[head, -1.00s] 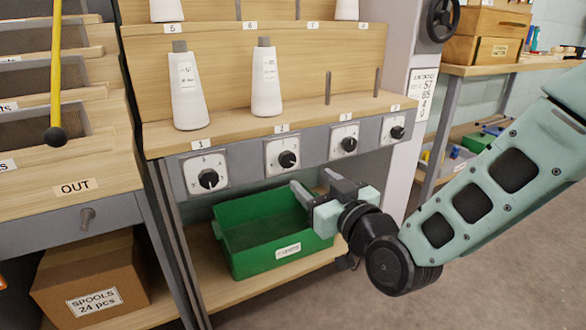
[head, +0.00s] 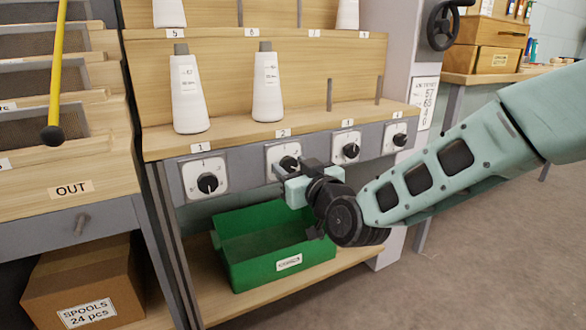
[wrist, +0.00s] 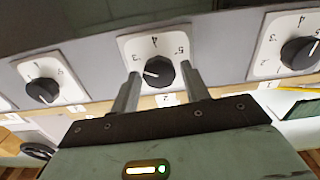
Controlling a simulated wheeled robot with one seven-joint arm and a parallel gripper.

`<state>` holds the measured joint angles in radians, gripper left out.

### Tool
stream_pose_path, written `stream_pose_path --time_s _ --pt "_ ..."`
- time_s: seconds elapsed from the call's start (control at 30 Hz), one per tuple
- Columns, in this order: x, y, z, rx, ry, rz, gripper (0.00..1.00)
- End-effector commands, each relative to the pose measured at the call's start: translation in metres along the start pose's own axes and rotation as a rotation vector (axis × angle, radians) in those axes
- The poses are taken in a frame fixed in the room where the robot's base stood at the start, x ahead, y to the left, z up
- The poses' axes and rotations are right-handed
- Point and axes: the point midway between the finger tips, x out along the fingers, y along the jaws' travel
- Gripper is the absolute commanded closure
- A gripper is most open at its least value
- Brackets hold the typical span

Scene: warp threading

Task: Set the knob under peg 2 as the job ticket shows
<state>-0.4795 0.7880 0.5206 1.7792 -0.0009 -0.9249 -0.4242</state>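The knob under peg 2 (head: 289,163) is black on a white dial plate, below the shelf label 2, partly hidden by my gripper (head: 295,170) in the head view. In the wrist view, the knob (wrist: 159,71) sits between the two fingers of my gripper (wrist: 161,76), with a visible gap on each side. The digits 3, 4 and 5 show on the dial; the knob's white mark points left, near the 3. A white card (head: 423,103) on the right post looks like the job ticket; its large digits are hard to read.
Neighbouring knobs stand left (head: 208,183) and right (head: 350,150) on the same grey rail. Two white cones (head: 267,90) stand on the shelf above. A green bin (head: 270,245) sits below, beneath my gripper. Floor at the right is clear.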

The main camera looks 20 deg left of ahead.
Motion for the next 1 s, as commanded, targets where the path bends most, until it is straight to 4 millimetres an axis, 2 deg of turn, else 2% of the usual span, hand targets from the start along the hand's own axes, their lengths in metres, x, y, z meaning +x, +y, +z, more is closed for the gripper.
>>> stream_pose_path --time_s 0.03,0.1,0.57,1.0 --pt "-0.0001 0.0001 0.0000 0.000 0.000 0.000 0.69" --pt "-0.0001 0.0002 -0.0001 0.000 0.000 0.000 0.88" --pt "-0.0003 0.0009 -0.0008 0.078 0.000 0.001 0.88" --pt "-0.0003 0.0020 -0.0007 0.442 0.000 0.002 0.88"
